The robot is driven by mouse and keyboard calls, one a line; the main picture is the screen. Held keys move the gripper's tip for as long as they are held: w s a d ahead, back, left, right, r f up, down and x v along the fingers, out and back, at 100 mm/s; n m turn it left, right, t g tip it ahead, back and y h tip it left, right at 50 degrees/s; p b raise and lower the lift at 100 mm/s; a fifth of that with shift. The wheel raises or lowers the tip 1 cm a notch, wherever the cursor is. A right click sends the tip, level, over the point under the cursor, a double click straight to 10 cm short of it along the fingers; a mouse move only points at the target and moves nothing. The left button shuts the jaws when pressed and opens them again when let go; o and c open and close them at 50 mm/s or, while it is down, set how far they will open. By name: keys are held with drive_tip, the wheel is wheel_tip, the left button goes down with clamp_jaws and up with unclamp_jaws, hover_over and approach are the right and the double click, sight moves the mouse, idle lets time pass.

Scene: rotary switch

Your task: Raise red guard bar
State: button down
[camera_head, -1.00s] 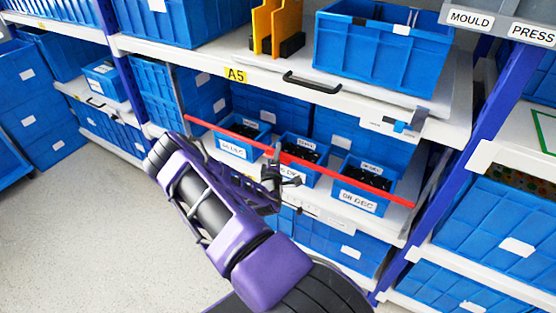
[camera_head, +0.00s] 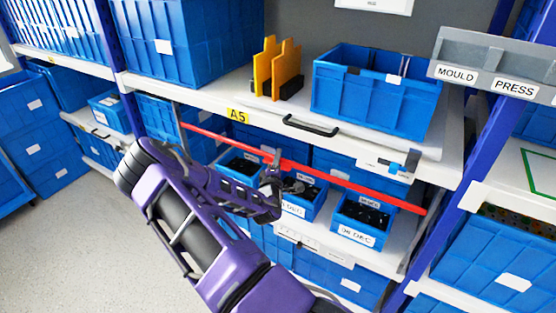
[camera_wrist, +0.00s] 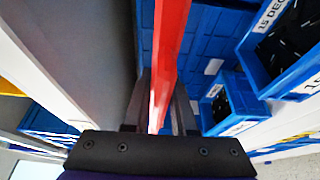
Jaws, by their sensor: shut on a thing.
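The red guard bar (camera_head: 345,182) runs across the front of the middle shelf in the head view, above the small blue bins, tilted down toward the right. In the wrist view the bar (camera_wrist: 167,60) passes lengthwise between the two dark fingers. My gripper (camera_head: 275,165) is shut on the bar near its middle, and it also shows in the wrist view (camera_wrist: 158,105). My purple arm reaches in from below and partly hides the left bin.
Small labelled bins (camera_head: 362,218) with dark parts stand on the shelf behind and below the bar. The upper shelf edge, with a black handle (camera_head: 310,126), lies just above the bar. A blue upright (camera_head: 450,175) stands at the right.

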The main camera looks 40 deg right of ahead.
drive_tip(key=c, duration=0.9)
unclamp_jaws()
drive_tip(key=shift+r, duration=0.4)
drive_tip(key=shift+f, duration=0.1)
drive_tip(key=v, duration=1.7)
drive_tip(key=shift+s+a+f, duration=0.15)
